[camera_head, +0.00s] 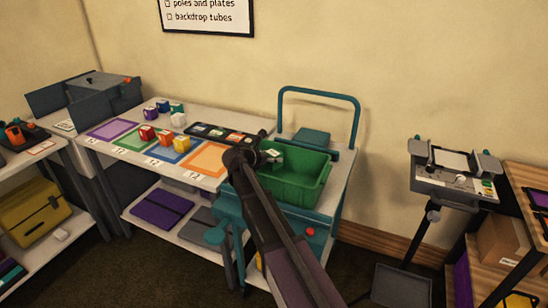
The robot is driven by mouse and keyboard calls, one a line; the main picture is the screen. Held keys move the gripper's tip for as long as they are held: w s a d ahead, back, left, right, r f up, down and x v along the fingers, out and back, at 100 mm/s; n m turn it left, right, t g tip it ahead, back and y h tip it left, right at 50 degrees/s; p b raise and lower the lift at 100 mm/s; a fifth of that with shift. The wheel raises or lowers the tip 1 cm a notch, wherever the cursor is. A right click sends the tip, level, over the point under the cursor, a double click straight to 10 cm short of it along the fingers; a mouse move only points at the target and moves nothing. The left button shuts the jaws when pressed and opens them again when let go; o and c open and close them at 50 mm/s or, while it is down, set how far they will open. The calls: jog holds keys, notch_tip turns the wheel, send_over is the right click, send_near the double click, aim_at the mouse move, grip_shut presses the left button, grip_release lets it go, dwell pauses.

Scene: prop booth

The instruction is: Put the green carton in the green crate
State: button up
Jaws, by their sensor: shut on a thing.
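The green crate (312,190) is an open-topped bin on a teal cart, right of the long table. My gripper (268,154) is over the crate's back left part, seen from behind my arm. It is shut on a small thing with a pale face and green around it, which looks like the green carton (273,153). My wrist hides much of the carton and of the fingers. I cannot tell whether the carton touches the crate. The visible crate floor looks bare.
Several small coloured cartons (165,138) stand on the long table among coloured outlined mats (207,159). The teal cart's tall handle (357,118) rises behind the crate, with a teal box (311,138) near it. A stand (452,180) is at right.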

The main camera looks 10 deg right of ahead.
jog(key=shift+f, duration=0.25)
jog(key=o, duration=1.1)
jog(key=shift+c, duration=0.2)
jog(key=shift+r, duration=0.15)
jog(key=shift+r+p, duration=0.55)
jog(key=p+v, duration=0.4)
jog(key=v, duration=0.8)
